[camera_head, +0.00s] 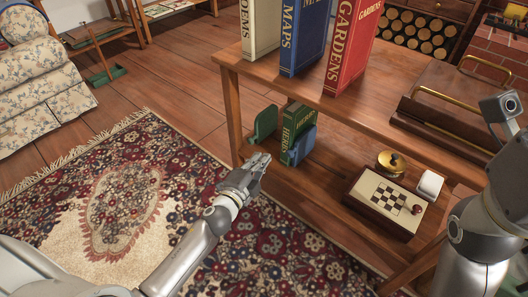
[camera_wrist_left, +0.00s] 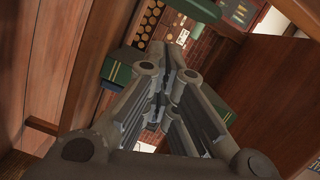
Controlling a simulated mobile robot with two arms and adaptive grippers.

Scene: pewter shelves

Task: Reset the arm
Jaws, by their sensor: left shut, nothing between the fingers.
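My left gripper (camera_head: 256,166) is shut and empty in the head view. It is in front of the lower shelf, over the rug, a short way left of a green book marked HERBS (camera_head: 291,130). In the left wrist view the closed fingers of my left gripper (camera_wrist_left: 164,97) fill the middle, with green book covers (camera_wrist_left: 120,72) beyond them. My right arm stands at the right edge of the head view. I cannot make out the right gripper's fingers there.
The wooden shelf (camera_head: 270,78) carries a cream book (camera_head: 261,28), a blue book (camera_head: 304,40) and a red book (camera_head: 352,45). Below are green bookends (camera_head: 264,123), a chessboard box (camera_head: 386,203) and a brass-coloured round object (camera_head: 390,163). A patterned rug (camera_head: 75,190) covers the open floor left.

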